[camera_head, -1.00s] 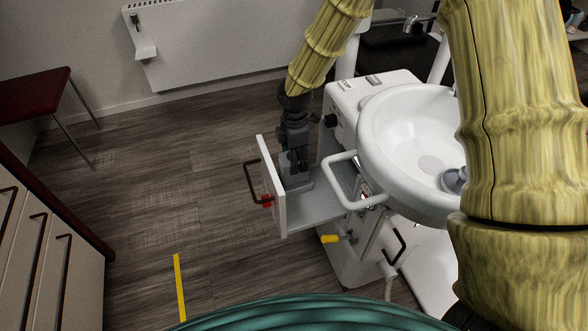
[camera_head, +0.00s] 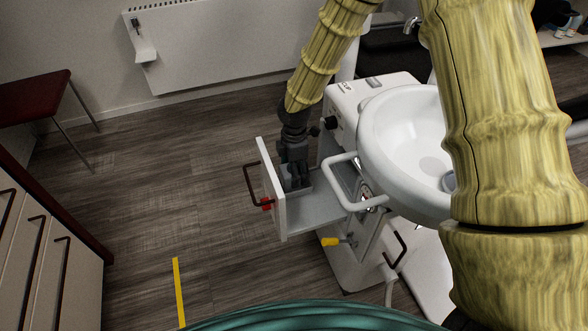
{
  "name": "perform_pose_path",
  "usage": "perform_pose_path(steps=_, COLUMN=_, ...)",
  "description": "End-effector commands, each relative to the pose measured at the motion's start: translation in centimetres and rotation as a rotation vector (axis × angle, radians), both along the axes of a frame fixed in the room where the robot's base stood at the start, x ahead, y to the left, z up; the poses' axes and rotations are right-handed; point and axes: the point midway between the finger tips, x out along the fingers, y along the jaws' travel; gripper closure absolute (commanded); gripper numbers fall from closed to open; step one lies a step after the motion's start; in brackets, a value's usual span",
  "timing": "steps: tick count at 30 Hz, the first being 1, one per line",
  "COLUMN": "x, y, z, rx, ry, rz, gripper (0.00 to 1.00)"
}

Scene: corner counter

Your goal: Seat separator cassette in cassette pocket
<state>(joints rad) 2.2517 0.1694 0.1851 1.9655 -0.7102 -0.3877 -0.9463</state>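A pulled-out drawer (camera_head: 308,214) with a white front panel (camera_head: 272,188) extends from the white cabinet. My gripper (camera_head: 296,182) points down into the drawer, just behind the front panel. A low grey holder (camera_head: 320,186), which looks like the cassette pocket, stands on the drawer floor around and beside the fingertips. The separator cassette cannot be told apart from the dark fingers and the grey holder here. The fingertips are small, dark and partly hidden by the panel, so their opening is unclear.
A white basin (camera_head: 405,135) and a curved white handle (camera_head: 345,185) stand close to the right of the drawer. The front panel has a dark handle (camera_head: 250,186) and a red part. A yellow-handled lever (camera_head: 330,242) sits below.

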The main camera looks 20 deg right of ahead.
Motion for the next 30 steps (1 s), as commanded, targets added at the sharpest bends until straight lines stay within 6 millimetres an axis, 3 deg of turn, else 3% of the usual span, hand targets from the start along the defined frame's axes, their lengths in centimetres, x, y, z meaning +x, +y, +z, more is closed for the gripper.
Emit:
perform_pose_path(steps=11, x=0.1, y=0.0, z=0.7, rx=0.001, ry=-0.002, rz=0.000, gripper=0.23)
perform_pose_path(steps=30, x=0.1, y=0.0, z=10.9, rx=0.001, ry=-0.002, rz=-0.001, gripper=0.23)
